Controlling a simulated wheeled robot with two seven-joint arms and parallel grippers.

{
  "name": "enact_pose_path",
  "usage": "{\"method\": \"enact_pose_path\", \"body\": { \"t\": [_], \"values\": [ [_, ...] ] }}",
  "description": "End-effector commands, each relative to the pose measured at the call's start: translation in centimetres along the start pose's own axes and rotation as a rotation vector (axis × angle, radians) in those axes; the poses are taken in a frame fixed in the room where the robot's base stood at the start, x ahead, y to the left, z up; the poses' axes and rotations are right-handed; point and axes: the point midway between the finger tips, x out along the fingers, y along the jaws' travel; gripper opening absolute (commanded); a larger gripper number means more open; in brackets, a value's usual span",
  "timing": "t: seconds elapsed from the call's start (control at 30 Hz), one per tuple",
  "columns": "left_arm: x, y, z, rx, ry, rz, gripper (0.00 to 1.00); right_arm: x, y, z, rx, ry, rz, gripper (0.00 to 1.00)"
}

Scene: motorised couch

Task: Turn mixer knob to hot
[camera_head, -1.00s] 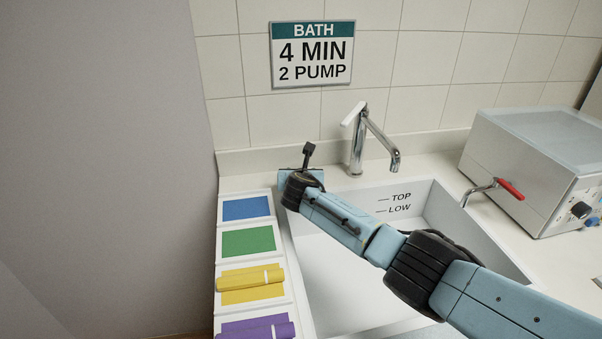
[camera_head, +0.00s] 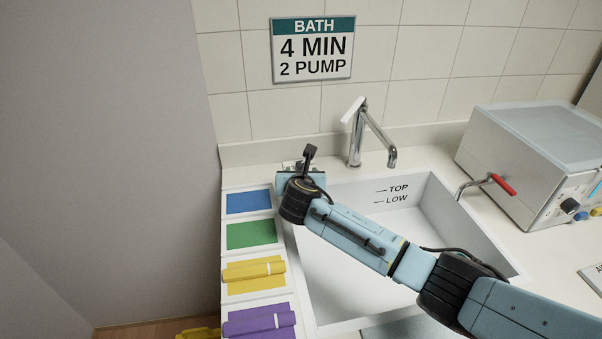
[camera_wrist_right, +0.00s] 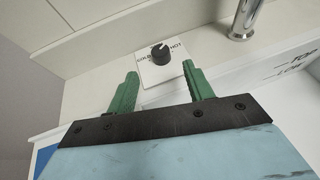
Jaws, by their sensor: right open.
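The mixer knob (camera_wrist_right: 160,53) is a small black round knob on a white plate (camera_wrist_right: 147,75) in the right wrist view. Lettering for cold and hot flanks it, with HOT on the right. A pale mark shows at the knob's top. My right gripper (camera_wrist_right: 163,71) is open, its green fingers pointing toward the knob. The fingertips sit at either side of the plate, short of the knob, with nothing between them. My left gripper does not show.
A chrome faucet (camera_head: 356,145) stands right of the knob, behind the white sink (camera_head: 440,215). Colored cards (camera_head: 249,235) line the sink's left side, two bearing rolled towels. A grey box with a red-handled tap (camera_head: 502,184) stands at right. A tiled wall closes the back.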

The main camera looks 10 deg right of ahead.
Motion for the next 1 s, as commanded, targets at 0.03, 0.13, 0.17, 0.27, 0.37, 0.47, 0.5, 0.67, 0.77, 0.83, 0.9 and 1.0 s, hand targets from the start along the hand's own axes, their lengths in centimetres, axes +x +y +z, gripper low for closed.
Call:
{"method": "enact_pose_path", "body": {
  "t": [0.03,0.13,0.17,0.27,0.37,0.47,0.5,0.67,0.77,0.83,0.9,1.0],
  "values": [
    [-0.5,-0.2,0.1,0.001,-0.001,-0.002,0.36,-0.9,0.0,0.1,0.000,0.000,0.001,0.52],
    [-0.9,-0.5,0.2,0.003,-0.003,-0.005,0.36,-2.4,0.0,0.1,0.000,0.000,0.002,0.52],
    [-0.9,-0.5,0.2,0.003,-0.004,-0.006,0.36,-2.8,0.0,0.1,0.000,0.001,0.001,0.52],
    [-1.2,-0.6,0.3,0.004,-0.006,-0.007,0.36,-3.8,0.0,0.0,-0.001,0.000,0.000,0.52],
    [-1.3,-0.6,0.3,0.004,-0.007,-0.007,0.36,-4.5,0.0,0.0,-0.001,0.000,0.000,0.52],
    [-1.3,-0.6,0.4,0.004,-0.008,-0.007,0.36,-4.9,0.0,-0.1,-0.001,0.001,-0.001,0.52],
    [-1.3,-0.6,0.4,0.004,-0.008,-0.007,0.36,-4.9,0.0,-0.1,-0.001,0.001,-0.001,0.52],
    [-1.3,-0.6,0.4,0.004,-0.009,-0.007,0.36,-4.9,0.0,-0.1,-0.001,0.000,-0.001,0.52],
    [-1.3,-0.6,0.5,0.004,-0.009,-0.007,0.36,-4.9,0.0,-0.1,0.000,0.001,-0.001,0.52],
    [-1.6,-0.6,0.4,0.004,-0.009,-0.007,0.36,-4.9,-0.1,0.2,0.023,0.005,-0.002,0.52],
    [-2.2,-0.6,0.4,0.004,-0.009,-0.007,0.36,-4.8,-0.2,1.1,0.103,0.020,-0.004,0.52],
    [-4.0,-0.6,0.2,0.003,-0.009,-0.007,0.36,-4.4,-0.6,3.1,0.349,0.066,-0.014,0.52]
  ]
}}
